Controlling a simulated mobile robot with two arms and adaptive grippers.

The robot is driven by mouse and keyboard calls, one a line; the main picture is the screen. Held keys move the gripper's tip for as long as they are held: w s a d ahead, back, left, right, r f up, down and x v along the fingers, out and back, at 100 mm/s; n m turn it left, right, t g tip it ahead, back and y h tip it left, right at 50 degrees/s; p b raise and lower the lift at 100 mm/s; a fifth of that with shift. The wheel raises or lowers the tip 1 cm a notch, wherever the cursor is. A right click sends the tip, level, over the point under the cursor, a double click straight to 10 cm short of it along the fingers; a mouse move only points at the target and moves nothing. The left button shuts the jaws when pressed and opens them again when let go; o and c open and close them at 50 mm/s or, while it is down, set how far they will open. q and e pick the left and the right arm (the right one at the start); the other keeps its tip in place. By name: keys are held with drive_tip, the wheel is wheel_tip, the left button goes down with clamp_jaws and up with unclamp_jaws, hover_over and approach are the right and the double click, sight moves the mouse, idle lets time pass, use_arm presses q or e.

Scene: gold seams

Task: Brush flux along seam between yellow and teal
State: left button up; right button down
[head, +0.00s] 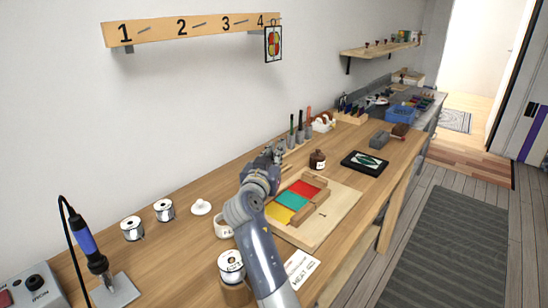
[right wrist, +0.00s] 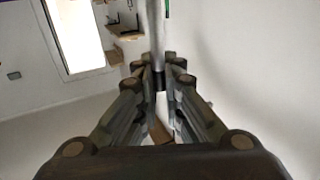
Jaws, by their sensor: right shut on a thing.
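The yellow piece (head: 278,213) and the teal piece (head: 292,200) lie side by side in a wooden frame on a board (head: 335,212), with a red piece (head: 307,188) beyond the teal. My right gripper (head: 277,152) is at the tool rack, behind the board and away from the seam. In the right wrist view its fingers (right wrist: 160,80) are shut on a slim grey shaft (right wrist: 157,35); whether it is a brush I cannot tell. A white pot (head: 222,227) with partly hidden lettering stands left of my right arm. My left gripper is not in view.
Several dark- and red-handled tools (head: 300,128) stand upright in the rack. A brown bottle (head: 317,160) and a black-framed picture (head: 365,163) are right of it. A soldering iron (head: 90,250) and spools (head: 132,229) are at left. The bench's right front is clear.

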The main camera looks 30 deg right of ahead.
drive_tip(key=shift+r+p, duration=1.1)
drive_tip(key=shift+r, duration=1.25)
drive_tip(key=shift+f, duration=0.2)
drive_tip(key=shift+f+b, duration=0.65)
drive_tip(key=shift+b, duration=0.3)
drive_tip(key=shift+d+r, duration=0.1)
